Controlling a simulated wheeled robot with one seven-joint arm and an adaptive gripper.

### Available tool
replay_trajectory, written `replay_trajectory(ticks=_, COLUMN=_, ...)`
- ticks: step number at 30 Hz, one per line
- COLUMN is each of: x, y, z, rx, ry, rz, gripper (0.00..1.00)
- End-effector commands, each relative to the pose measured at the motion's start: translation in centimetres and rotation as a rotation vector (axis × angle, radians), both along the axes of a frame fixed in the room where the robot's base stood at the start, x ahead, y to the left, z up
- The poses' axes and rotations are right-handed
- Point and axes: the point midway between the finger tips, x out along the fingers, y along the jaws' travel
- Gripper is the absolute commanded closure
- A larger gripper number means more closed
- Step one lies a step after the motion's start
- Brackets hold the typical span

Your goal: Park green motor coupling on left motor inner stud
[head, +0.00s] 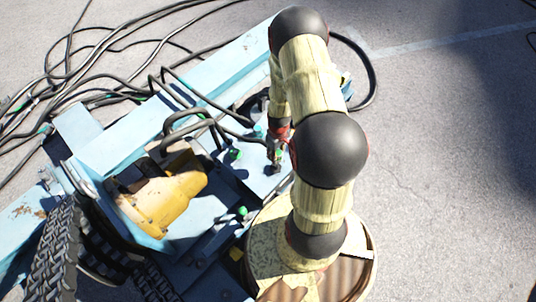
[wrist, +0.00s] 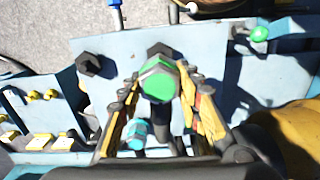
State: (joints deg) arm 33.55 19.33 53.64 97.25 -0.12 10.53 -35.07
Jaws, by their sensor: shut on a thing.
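The green coupling (wrist: 158,82), with a bright green hexagonal end face, is between the two yellow fingers of my gripper (wrist: 160,98) in the wrist view. The fingers are shut on it, and its green face points toward the camera. It also shows as a small green spot in the head view (head: 279,153), below my wrist and close over a pale blue plate (wrist: 110,50). I cannot tell which fitting is the left motor inner stud, or whether the coupling touches one. The coupling and fingers hide the plate right behind them.
A black hex fitting (wrist: 88,64) is on the plate, left of the coupling. A cyan fitting (wrist: 137,134) is below. Another green-ended fitting (wrist: 260,34) is at the upper right. A yellow motor (head: 160,195) and black hoses (head: 190,118) stand left of my arm.

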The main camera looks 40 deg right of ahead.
Motion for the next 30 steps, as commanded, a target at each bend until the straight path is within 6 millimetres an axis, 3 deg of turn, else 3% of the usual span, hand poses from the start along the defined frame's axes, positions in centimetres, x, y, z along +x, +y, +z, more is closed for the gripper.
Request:
replay_trajectory(ticks=11, x=0.4, y=-0.2, z=-1.1, rx=-0.007, ry=-0.010, rz=0.050, gripper=0.96)
replay_trajectory(ticks=30, x=0.4, y=-0.2, z=-7.6, rx=-0.007, ry=-0.011, rz=0.049, gripper=0.96)
